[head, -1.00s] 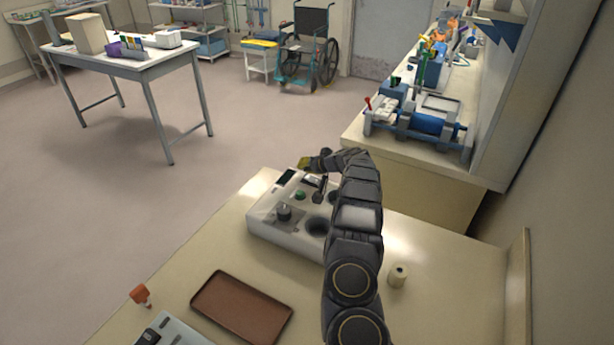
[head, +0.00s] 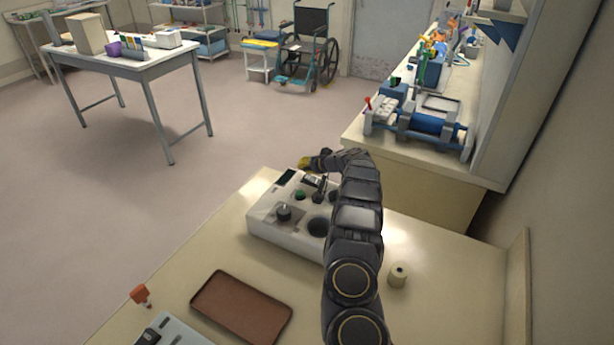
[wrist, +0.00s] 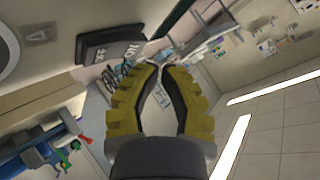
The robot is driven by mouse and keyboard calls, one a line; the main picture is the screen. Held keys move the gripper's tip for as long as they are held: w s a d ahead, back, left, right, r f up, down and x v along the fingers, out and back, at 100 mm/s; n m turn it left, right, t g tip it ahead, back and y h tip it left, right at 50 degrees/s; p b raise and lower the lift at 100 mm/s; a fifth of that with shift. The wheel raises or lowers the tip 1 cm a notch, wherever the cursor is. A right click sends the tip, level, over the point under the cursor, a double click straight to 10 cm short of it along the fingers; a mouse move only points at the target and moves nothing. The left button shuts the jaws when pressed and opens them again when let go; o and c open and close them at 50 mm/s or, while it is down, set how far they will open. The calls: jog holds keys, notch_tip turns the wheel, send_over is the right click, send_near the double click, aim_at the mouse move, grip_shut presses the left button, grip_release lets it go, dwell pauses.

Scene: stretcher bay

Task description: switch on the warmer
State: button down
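The warmer (head: 262,226) is a white box with round dark wells, a dark knob (head: 284,212), a green button (head: 299,195) and a small dark display (head: 287,177). It stands on the cream table in the head view. My gripper (head: 304,163) hangs just past its far edge, with yellow fingers. In the wrist view my gripper (wrist: 160,68) has its fingertips together, with an empty gap behind them. A black switch-like part (wrist: 110,45) with white lettering shows to their left, apart from them. My arm hides the warmer's right side.
A brown tray (head: 240,306), a small orange-red item (head: 140,294) and a grey device (head: 176,334) lie nearer on the table. A cream roll (head: 398,275) stands right of my arm. A cluttered counter (head: 366,143) lies beyond, on the right.

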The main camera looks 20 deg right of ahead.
aim_at(308, 178)
jog(key=shift+f, duration=0.1)
jog(key=shift+w+f, duration=0.1)
jog(key=shift+f, duration=0.15)
jog(key=shift+a+f, duration=0.1)
jog(key=shift+f, duration=0.3)
dwell(0.5)
dwell(0.3)
jog(key=shift+r, duration=0.8)
jog(key=shift+s+d+r, duration=0.1)
jog(key=shift+d+r, duration=0.05)
jog(key=shift+r, duration=0.7)
jog(key=shift+s+d+r, duration=0.1)
jog(key=shift+s+r, duration=0.05)
jog(key=shift+r, duration=0.7)
jog(key=shift+s+d+r, duration=0.1)
jog(key=shift+d+r, duration=0.05)
jog(key=shift+r, duration=0.7)
